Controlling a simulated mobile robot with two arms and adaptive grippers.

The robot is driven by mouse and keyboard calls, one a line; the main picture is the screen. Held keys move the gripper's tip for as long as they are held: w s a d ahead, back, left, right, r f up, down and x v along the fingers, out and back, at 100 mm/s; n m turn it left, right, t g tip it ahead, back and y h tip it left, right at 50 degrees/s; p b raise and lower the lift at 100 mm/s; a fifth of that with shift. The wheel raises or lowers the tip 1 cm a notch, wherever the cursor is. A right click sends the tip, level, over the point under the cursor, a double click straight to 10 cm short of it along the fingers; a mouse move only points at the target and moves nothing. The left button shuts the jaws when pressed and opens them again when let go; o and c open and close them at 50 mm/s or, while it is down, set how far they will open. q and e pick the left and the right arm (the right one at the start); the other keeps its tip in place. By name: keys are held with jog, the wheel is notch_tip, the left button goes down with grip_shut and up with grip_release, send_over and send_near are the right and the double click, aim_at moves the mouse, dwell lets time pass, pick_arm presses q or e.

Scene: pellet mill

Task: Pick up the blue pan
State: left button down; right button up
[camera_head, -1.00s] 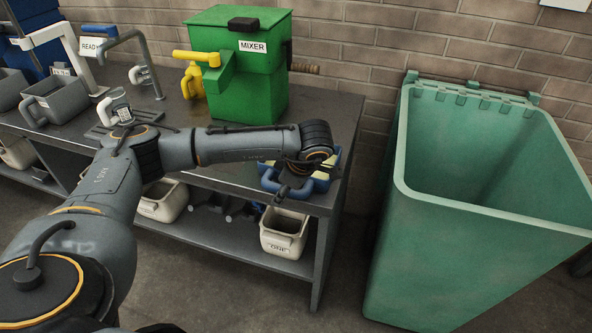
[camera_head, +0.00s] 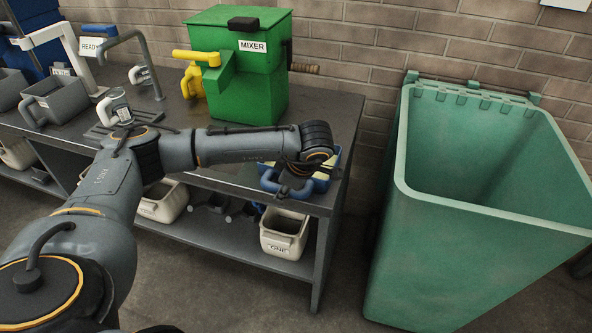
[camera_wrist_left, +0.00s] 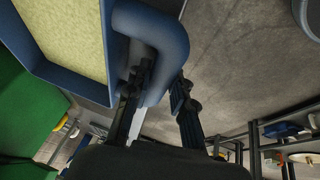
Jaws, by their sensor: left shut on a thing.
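The blue pan (camera_head: 322,184) sits at the right front end of the grey bench, partly hidden behind my left wrist. In the left wrist view the pan (camera_wrist_left: 88,86) fills the upper left and holds a pale yellow-green content. Its thick blue handle (camera_wrist_left: 172,32) curves out to the right. My left gripper (camera_wrist_left: 160,76) is shut on this handle, one finger on each side of it. In the head view the gripper is mostly hidden by my own arm. I cannot tell whether the pan touches the bench. My right gripper is not in view.
A green mixer (camera_head: 245,75) stands on the bench behind my forearm. Grey tubs (camera_head: 58,101) and a white-handled cup (camera_head: 115,107) are to the left. A white bin (camera_head: 285,232) sits on the lower shelf. A large open green container (camera_head: 470,240) stands to the right, across a floor gap.

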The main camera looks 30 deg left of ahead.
pick_arm(q)
jog(key=shift+r, duration=0.1)
jog(key=shift+r+p, duration=0.2)
jog(key=shift+p, duration=0.1)
jog(key=shift+w+r, duration=0.1)
jog(key=shift+r, duration=0.1)
notch_tip(320, 180, up, 3)
jog(key=shift+b, duration=0.55)
jog(key=s+d+r+p, duration=0.1)
jog(key=s+d+r, duration=0.5)
jog(key=s+r, duration=0.3)
jog(key=s, duration=0.3)
jog(key=shift+s+d+r, duration=0.2)
jog(key=shift+d+r, duration=0.1)
jog(key=shift+d, duration=0.1)
